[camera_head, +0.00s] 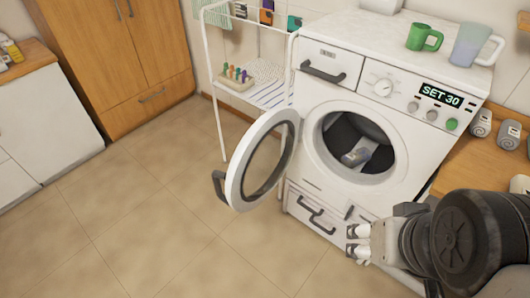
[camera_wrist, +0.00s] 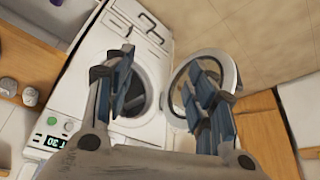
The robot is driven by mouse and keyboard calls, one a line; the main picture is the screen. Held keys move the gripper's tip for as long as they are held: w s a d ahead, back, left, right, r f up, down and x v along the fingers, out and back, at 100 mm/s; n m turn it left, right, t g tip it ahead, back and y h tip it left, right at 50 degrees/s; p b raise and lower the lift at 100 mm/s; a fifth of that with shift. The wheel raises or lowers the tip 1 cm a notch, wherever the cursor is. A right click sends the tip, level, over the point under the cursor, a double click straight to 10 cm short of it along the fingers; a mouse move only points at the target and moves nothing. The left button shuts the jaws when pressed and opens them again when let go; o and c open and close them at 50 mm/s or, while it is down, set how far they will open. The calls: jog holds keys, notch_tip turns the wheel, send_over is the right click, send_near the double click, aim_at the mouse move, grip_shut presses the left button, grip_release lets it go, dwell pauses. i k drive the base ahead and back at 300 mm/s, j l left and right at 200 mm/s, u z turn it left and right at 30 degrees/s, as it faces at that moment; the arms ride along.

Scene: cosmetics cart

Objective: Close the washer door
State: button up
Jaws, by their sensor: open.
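The white washer (camera_head: 320,120) stands against the wall, and its display reads SET 30. Its round door (camera_head: 262,160) is swung wide open to the left, with a dark handle (camera_head: 218,188) on its outer edge. A greyish item (camera_head: 355,157) lies in the drum opening. My gripper (camera_head: 353,241) is at the lower right, in front of the washer's lower panel, apart from the door and empty. In the wrist view the fingers of my gripper (camera_wrist: 165,90) are spread. The open door (camera_wrist: 228,77) shows partly behind the right finger, and the drum opening partly behind the left finger.
A white rack (camera_head: 213,80) stands left of the washer. A green mug (camera_head: 424,37) and a pitcher (camera_head: 472,45) stand on the washer top. The tiled floor (camera_head: 150,210) left of the door is clear.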

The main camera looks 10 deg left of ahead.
aim_at(235, 198)
jog(key=i+j+z, duration=0.2)
jog(key=j+z, duration=0.15)
jog(key=j, duration=0.55)
jog(key=i+j+z, duration=0.15)
jog(key=j+z, duration=0.2)
jog(key=j, duration=0.6)
jog(key=j+z, duration=0.35)
jog(key=j, duration=0.6)
